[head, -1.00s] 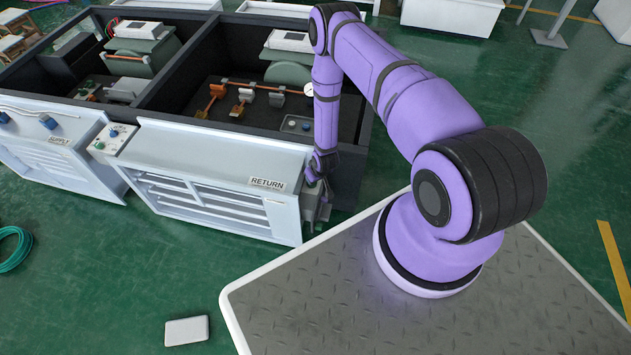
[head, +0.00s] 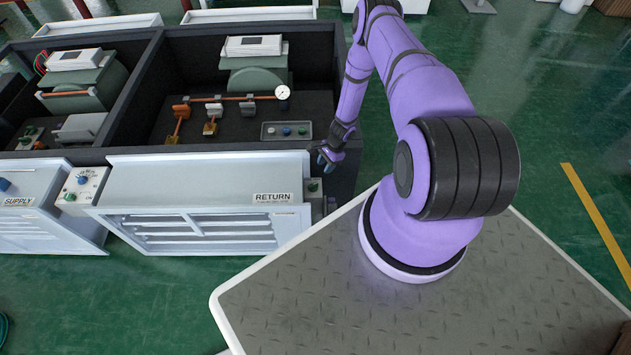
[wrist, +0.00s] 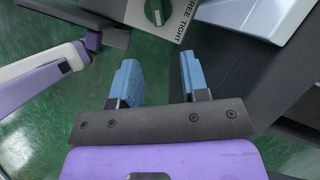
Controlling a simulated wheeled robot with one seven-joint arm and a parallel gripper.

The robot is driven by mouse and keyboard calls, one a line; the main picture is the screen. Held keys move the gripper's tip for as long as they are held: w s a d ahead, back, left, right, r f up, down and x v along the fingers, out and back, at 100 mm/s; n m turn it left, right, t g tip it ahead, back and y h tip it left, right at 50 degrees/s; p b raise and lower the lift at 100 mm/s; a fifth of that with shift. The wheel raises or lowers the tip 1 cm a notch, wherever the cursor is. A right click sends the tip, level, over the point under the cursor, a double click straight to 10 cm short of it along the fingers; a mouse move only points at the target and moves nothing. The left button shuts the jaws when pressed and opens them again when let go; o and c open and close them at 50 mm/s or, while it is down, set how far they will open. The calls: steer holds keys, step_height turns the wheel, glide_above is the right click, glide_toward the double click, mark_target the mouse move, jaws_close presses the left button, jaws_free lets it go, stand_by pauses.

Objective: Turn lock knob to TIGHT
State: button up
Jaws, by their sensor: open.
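The lock knob (wrist: 157,11) is a green round knob with a pale bar across it, on a grey panel marked FREE and TIGHT, at the top of the wrist view. It also shows small in the head view (head: 313,187), on the right end of the RETURN damper box. My gripper (wrist: 157,68) is open and empty, its two blue fingers pointing towards the panel, with the knob beyond the tips and apart from them. In the head view my gripper (head: 325,162) is just above and right of the knob.
The RETURN damper box (head: 205,165) has a louvred white front. Beside it on the left is the SUPPLY box (head: 25,213) with a small control panel (head: 80,187). My base platform's edge lies close to the RETURN box's right end.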

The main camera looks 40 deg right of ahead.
mark_target(317, 183)
steer(key=x, duration=1)
steer(key=shift+s, duration=0.1)
jaws_close()
